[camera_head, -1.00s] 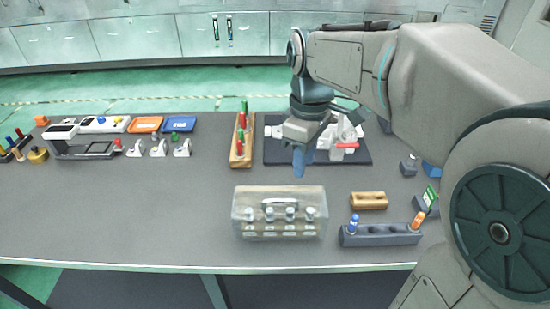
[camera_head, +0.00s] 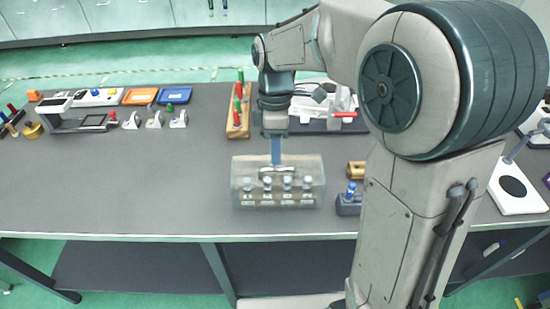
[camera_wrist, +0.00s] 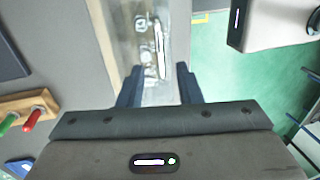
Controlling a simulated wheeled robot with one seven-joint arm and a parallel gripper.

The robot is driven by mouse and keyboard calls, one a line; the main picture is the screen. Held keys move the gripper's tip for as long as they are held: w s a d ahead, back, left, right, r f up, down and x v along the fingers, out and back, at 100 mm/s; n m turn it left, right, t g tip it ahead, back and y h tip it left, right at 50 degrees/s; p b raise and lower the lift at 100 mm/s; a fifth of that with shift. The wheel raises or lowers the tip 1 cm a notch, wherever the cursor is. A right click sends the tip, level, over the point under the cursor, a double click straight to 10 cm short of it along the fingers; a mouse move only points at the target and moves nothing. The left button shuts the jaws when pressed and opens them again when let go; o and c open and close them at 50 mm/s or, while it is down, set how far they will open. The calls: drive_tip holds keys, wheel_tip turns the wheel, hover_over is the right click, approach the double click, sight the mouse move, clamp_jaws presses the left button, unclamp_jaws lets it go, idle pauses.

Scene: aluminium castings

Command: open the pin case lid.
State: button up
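The pin case (camera_head: 240,190) is a clear box with a handle on its lid and several grey pins showing through. It sits on the grey table in the middle of the head view, and its lid looks shut. My gripper (camera_head: 277,163) points down at the back part of the case top, by the handle (camera_head: 292,170). I cannot tell whether the fingers touch the lid.
A wooden rack (camera_head: 238,128) with red and green pieces stands behind the case.

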sight(276, 177)
drive_tip(key=shift+s+f, duration=0.2)
drive_tip(key=shift+f, duration=0.65)
drive_tip(key=shift+s+f, duration=0.15)
drive_tip(key=shift+f, duration=0.7)
clamp_jaws()
drive_tip(key=shift+r, duration=0.1)
